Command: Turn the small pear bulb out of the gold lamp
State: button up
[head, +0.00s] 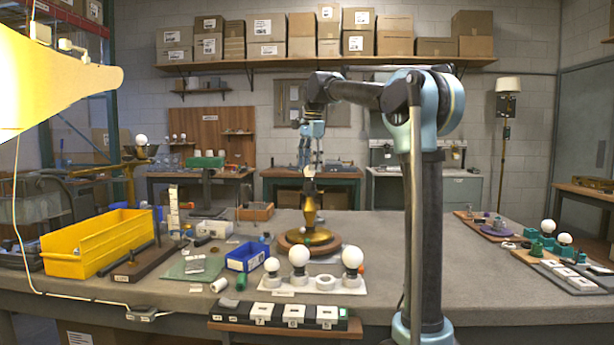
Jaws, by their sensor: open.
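The gold lamp (311,218) stands upright on a round brown wooden base (284,243) near the middle of the workbench. A small pale shape at its top (309,172) looks like the small pear bulb, but it is too small to make out clearly. My gripper (312,160) is open and points down, just above the lamp top. From this view I cannot tell whether its fingers are around the bulb or only above it.
In front of the lamp, a white rack (312,289) holds several round white bulbs. A blue bin (247,257) and a yellow bin (98,244) stand to the left. More bulbs in green holders (545,240) are at the right. The bench right of the lamp is mostly clear.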

aim_at(309, 181)
jog(key=shift+w+a+f, duration=0.1)
jog(key=shift+w+f, duration=0.05)
jog(key=shift+f, duration=0.95)
jog(key=shift+w+a+f, duration=0.1)
jog(key=shift+f, duration=0.95)
jog(key=c, duration=1)
jog(key=shift+o, duration=0.4)
jog(key=shift+c, duration=0.4)
jog(key=n, duration=0.3)
jog(key=shift+s+d+n+g+y, duration=0.1)
jog(key=shift+n+g+y, duration=0.25)
jog(key=shift+n, duration=1.55)
